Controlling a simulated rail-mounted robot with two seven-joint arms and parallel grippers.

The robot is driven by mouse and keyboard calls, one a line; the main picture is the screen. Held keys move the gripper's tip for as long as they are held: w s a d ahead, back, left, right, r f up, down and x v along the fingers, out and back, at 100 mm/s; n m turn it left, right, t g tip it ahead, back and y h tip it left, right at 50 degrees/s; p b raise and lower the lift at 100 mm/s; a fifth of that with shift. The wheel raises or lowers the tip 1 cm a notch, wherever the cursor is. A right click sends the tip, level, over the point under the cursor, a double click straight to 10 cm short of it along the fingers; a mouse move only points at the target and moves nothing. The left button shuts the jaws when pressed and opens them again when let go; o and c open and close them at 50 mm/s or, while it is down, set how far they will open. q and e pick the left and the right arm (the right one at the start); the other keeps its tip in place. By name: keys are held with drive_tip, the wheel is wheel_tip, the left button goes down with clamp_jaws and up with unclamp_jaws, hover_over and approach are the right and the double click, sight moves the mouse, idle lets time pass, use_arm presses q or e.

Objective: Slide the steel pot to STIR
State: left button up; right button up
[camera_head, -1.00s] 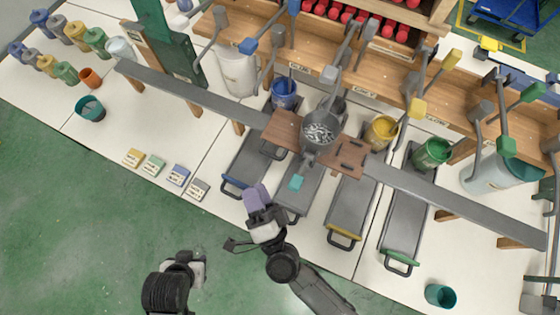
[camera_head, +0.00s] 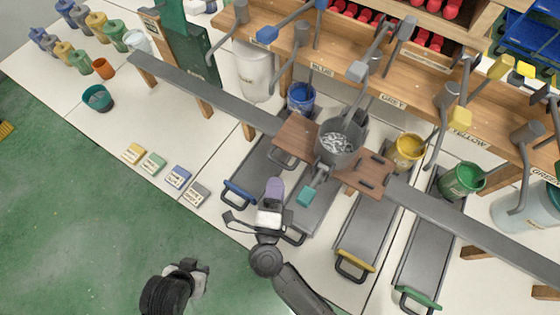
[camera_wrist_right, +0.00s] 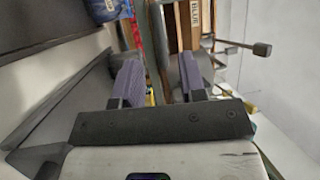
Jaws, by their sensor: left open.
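The steel pot (camera_head: 338,150) stands upright on the long grey rail, between two brown wooden plates (camera_head: 362,174). Silvery bits show inside it, and a handle with a teal grip (camera_head: 306,195) points toward the front. My right gripper (camera_head: 274,188), with purple fingers, is below and left of the pot, apart from the teal grip. In the right wrist view its fingers (camera_wrist_right: 160,82) stand apart with nothing clearly held; a shiny curved metal surface shows behind the right finger. My left gripper (camera_head: 200,275) is open over the floor at the bottom left. I cannot read a STIR mark.
The grey rail (camera_head: 200,92) crosses the table. Grey trays with coloured handles (camera_head: 355,262) lie in front of blue, yellow (camera_head: 408,150) and green (camera_head: 462,180) cans. Several hanging levers overhang the back. Small labelled blocks (camera_head: 178,176) lie near the front edge.

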sight(280, 162)
drive_tip(key=shift+x, duration=3.15)
drive_tip(key=shift+c, duration=0.2)
clamp_jaws()
